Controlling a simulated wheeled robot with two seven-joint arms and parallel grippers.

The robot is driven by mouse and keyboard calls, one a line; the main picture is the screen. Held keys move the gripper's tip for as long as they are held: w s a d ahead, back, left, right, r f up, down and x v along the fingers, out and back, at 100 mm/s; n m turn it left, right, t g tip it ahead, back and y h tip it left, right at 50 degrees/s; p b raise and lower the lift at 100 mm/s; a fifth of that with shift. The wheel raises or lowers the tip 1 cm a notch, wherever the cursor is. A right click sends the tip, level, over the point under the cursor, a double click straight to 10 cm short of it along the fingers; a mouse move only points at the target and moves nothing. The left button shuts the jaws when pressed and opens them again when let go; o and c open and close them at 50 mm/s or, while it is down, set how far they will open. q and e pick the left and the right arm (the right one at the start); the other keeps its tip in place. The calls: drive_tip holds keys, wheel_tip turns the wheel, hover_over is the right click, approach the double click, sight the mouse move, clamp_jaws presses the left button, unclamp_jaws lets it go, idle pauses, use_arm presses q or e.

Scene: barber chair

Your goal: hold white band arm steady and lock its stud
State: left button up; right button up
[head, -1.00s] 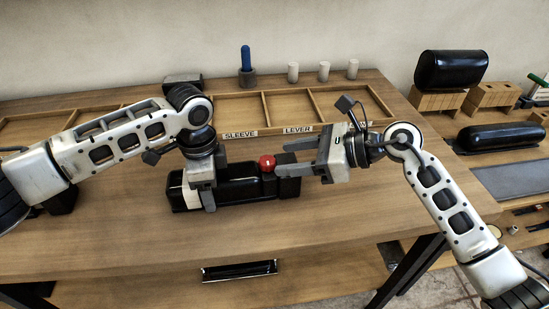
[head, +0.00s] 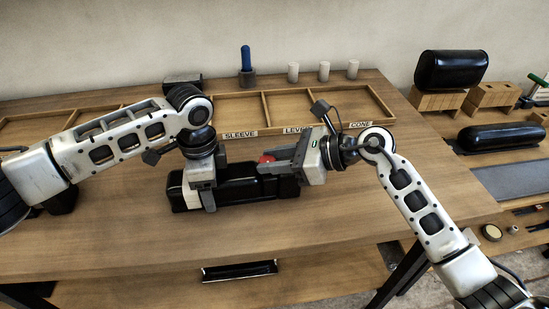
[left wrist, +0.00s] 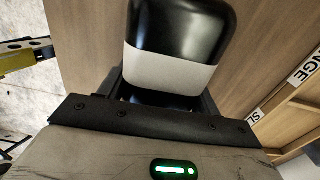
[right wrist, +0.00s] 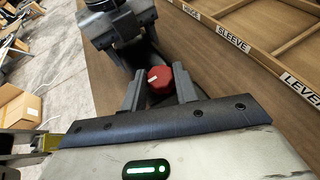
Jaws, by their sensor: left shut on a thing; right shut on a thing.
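The white band arm (head: 245,191) is a black padded chair arm lying on the table, with a white band (head: 191,197) near its left end. The band also shows in the left wrist view (left wrist: 170,68). My left gripper (head: 207,192) is shut across the arm just beside the band. The red stud (head: 266,158) stands near the arm's right end, partly hidden by my right gripper (head: 272,166) in the head view. In the right wrist view the red stud (right wrist: 159,82) sits between the fingers of my right gripper, which is shut on it.
A divided wooden tray (head: 232,97) with labels including SLEEVE and CONE lies behind the arm. A blue peg (head: 246,58) in a grey base and white cylinders (head: 293,72) stand at the back. Black pads (head: 500,136) are at the right. The table front (head: 150,245) is clear.

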drive_tip(key=shift+f+m+t, duration=0.1)
drive_tip(key=shift+m+t, duration=0.2)
drive_tip(key=shift+s+m+t+h, duration=0.2)
drive_tip(key=shift+m+t+h, duration=0.4)
drive_tip(key=shift+m+t, duration=0.35)
drive_tip(key=shift+s+a+m+t+h, duration=0.1)
drive_tip(key=shift+a+m+t+h, duration=0.05)
drive_tip(key=shift+m+t+h, duration=0.6)
drive_tip(key=shift+s+a+m+t+h, duration=0.1)
drive_tip(key=shift+m+t+h, duration=0.35)
drive_tip(key=shift+m+t, duration=0.4)
drive_tip(key=o, duration=1)
drive_tip(key=v, duration=1.2)
